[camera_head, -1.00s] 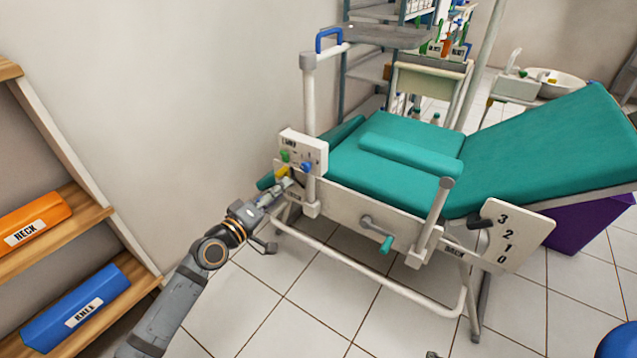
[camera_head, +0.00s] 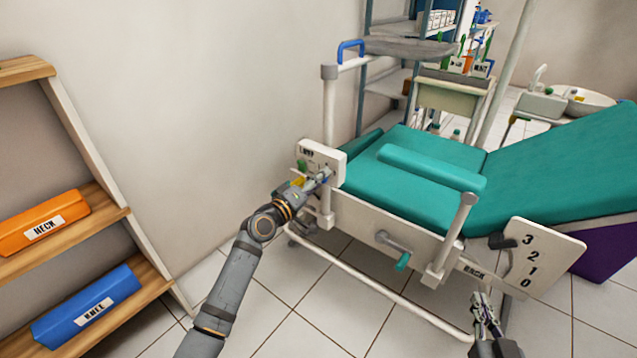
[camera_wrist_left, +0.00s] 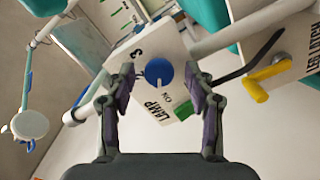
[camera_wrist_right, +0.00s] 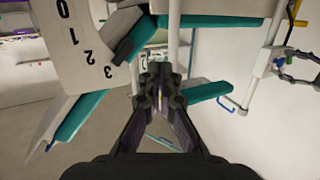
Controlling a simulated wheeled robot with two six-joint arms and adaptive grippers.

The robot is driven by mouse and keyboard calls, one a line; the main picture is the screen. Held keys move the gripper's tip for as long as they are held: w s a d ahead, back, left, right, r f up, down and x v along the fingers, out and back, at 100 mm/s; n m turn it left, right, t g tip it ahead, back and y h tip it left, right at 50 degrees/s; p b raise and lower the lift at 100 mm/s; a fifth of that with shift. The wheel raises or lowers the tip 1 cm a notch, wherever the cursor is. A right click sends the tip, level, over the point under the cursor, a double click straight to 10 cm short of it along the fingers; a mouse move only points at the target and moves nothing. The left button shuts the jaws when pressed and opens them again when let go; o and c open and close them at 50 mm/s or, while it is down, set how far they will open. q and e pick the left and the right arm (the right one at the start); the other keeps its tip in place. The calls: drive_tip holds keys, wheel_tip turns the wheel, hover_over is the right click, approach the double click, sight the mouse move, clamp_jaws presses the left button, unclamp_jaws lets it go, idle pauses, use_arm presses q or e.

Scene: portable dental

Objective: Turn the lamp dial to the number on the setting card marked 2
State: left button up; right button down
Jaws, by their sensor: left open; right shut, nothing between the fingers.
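The white lamp panel (camera_head: 318,152) hangs on the post at the chair's near left end. In the left wrist view, its blue dial (camera_wrist_left: 159,72) shows a pale pointer mark, with LAMP, ON and a 3 printed around it. My left gripper (camera_head: 318,182) is open at the panel. In the left wrist view (camera_wrist_left: 162,84) its fingers stand on either side of the dial, with gaps visible; contact is not clear. My right gripper (camera_head: 485,312) is shut and empty, low in front of the chair's number plate. I cannot identify a setting card marked 2.
The teal chair (camera_head: 420,165) fills the middle right. A number plate (camera_head: 535,262) reading 3, 2, 1, 0 and a teal-handled crank (camera_head: 400,258) are on its side. A shelf with orange (camera_head: 42,222) and blue (camera_head: 85,308) boxes is left.

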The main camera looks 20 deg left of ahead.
drive_tip(key=shift+w+r, duration=0.1)
drive_tip(key=shift+r, duration=0.35)
